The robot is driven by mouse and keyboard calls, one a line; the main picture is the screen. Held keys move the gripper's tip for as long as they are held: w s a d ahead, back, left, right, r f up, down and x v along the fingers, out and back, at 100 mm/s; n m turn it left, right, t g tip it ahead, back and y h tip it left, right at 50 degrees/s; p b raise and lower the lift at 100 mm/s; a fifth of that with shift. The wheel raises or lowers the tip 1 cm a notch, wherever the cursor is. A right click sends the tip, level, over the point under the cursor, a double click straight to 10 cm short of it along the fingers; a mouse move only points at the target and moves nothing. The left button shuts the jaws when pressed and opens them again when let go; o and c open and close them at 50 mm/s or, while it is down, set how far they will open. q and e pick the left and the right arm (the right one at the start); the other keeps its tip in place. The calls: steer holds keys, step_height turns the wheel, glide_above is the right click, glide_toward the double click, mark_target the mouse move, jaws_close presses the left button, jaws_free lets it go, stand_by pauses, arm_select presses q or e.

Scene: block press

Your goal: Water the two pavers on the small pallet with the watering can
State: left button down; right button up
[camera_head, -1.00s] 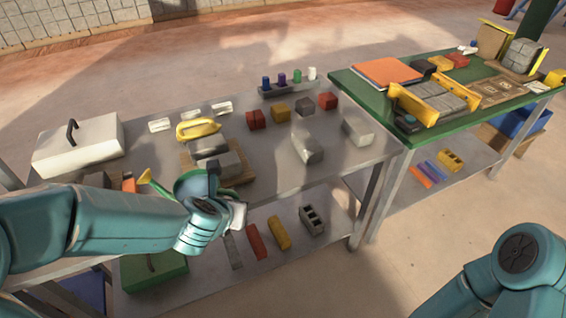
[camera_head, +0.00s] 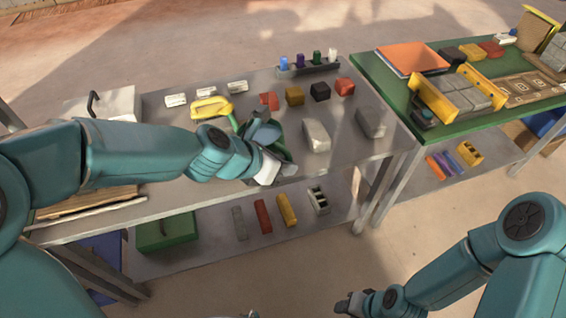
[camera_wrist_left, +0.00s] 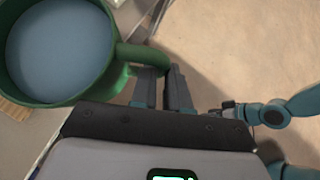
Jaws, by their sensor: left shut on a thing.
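My left gripper (camera_head: 272,168) is shut on the green handle of the watering can (camera_wrist_left: 110,78), which is open-topped with blue-grey water inside. In the head view a little of the green can (camera_head: 235,123) shows beyond my wrist, over the left table. In the left wrist view the gripper (camera_wrist_left: 163,75) holds the handle between its fingers. The small pallet and its two pavers are hidden behind my left arm in the head view; a wooden slatted edge (camera_wrist_left: 14,108) shows under the can. My right gripper (camera_head: 348,304) is low in front, its fingers unclear.
A green table (camera_head: 400,95) stands to the right. Open floor lies in front.

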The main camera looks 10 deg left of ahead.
mark_target(280, 147)
arm_select(q)
steer(key=r+n+h+b, duration=0.1)
steer(key=w+a+r+g+h+b, duration=0.1)
steer(key=h, duration=0.1)
steer(key=shift+a+n, duration=0.25)
steer(key=shift+n, duration=0.15)
steer(key=shift+a+r+g+p, duration=0.15)
steer(key=shift+r+g+p, duration=0.2)
steer(key=shift+p, duration=0.25)
steer(key=shift+w+a+r+n+h+p, duration=0.25)
steer(key=shift+r+n+h+p, duration=0.1)
steer(key=shift+h+p, duration=0.15)
steer(key=shift+w+a+r+h+p, duration=0.2)
steer(key=shift+a+h+p, duration=0.1)
steer(key=shift+h+p, duration=0.15)
steer(key=shift+f, duration=0.1)
steer(key=shift+g, duration=0.25)
stand_by(0.5)
